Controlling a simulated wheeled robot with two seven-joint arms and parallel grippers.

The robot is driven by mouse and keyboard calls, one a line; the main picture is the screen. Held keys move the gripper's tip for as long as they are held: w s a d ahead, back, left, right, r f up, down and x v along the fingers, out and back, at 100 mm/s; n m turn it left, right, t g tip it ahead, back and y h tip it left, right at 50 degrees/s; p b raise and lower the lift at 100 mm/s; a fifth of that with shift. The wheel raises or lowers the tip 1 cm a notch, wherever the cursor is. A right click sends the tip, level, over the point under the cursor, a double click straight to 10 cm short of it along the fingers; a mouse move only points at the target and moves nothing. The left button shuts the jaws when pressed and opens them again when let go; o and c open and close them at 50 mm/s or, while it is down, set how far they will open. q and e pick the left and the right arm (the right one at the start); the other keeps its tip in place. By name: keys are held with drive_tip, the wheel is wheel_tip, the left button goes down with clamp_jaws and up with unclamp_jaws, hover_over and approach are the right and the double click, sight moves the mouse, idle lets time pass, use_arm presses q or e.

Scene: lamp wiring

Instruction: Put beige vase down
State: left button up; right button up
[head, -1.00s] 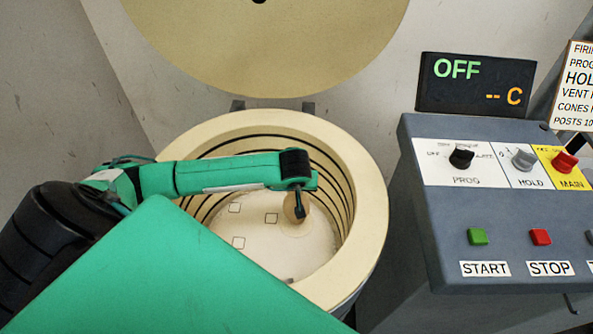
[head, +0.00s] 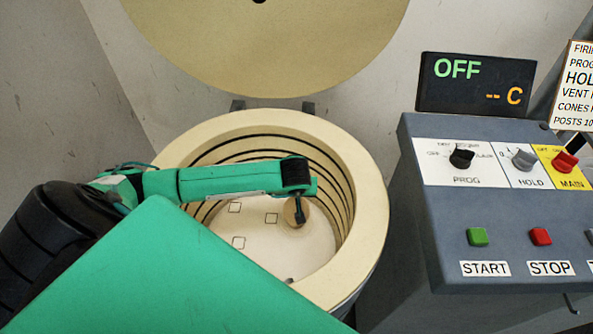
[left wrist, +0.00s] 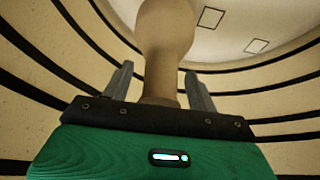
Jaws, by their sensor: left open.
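The beige vase (head: 292,213) is inside the round kiln, low near the right part of its floor, mostly hidden behind my left gripper in the head view. In the left wrist view the vase (left wrist: 165,50) stands between the two fingers, its narrow neck toward the palm and its wider body beyond. My left gripper (head: 299,212) reaches down into the kiln from the left. Its fingers (left wrist: 160,85) are open, with a gap visible on each side of the neck. I cannot tell from the views whether the base rests fully on the floor. My right gripper is not in view.
The kiln (head: 365,200) has a thick pale rim and dark-grooved walls close around the gripper. Its floor (head: 255,235) has several square outlines. The round lid (head: 265,50) stands raised behind. A grey control panel (head: 500,210) is at right; its display (head: 476,84) reads OFF.

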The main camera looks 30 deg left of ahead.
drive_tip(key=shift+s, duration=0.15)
use_arm(q)
drive_tip(key=shift+r, duration=0.15)
drive_tip(key=v, duration=0.3)
drive_tip(key=shift+r, duration=0.1)
drive_tip(key=v, duration=0.8)
drive_tip(key=shift+s+d+r, duration=0.15)
drive_tip(key=shift+s+r, duration=0.05)
drive_tip(key=shift+r, duration=0.1)
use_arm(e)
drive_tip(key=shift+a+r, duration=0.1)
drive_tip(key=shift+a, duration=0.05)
